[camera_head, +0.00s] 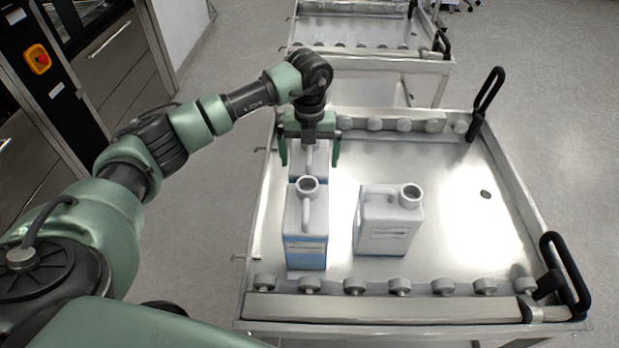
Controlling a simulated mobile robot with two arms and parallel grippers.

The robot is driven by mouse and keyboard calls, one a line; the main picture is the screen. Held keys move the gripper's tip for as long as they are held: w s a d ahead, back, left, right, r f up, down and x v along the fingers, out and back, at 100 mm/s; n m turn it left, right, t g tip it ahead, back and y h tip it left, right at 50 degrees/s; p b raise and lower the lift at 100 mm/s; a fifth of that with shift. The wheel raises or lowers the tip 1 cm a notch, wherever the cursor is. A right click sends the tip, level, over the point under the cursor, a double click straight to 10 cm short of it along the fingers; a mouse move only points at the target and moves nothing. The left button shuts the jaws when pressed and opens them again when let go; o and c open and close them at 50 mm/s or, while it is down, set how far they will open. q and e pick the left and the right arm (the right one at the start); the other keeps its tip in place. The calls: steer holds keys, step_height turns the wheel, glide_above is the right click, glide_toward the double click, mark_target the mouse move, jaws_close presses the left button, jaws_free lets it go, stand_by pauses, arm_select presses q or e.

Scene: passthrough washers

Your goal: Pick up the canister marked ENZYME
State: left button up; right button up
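My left gripper (309,153) points down over the rear canister (310,160) on the steel cart (460,235). Its green fingers are spread, one on each side of this canister, with what look like small gaps. A third canister (386,228), white with a grey label, stands upright to the right. The markings are too small to read, so I cannot tell which canister says ENZYME. My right gripper is not in view.
The cart has rollers (400,285) along its front and back edges and black handles (487,100) on the right. Another cart (360,65) stands behind. Dark machines (100,60) line the left.

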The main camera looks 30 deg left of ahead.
arm_select(q)
steer(key=c, duration=1.8)
steer(key=shift+w+r, duration=0.2)
steer(key=shift+r, duration=0.05)
steer(key=shift+c, duration=0.5)
steer(key=shift+r, duration=0.1)
